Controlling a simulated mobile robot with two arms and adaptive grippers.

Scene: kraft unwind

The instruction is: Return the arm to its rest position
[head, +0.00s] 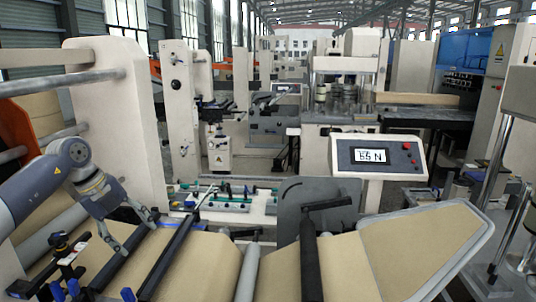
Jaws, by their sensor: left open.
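My left arm comes in from the left edge, grey with dark joints. My left gripper (137,234) points down and to the right, over the kraft paper web at the lower left. Its two fingers are spread apart and nothing shows between them. The fingertips are close to a dark bar that crosses the web; I cannot tell whether they touch it. My right gripper is not in view.
Brown kraft paper (205,262) runs across the machine in front, crossed by dark bars (168,258) and a grey roller (248,272). A display panel (377,156) reading about 55 N stands at centre right. A pale machine frame (120,115) rises behind my left arm.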

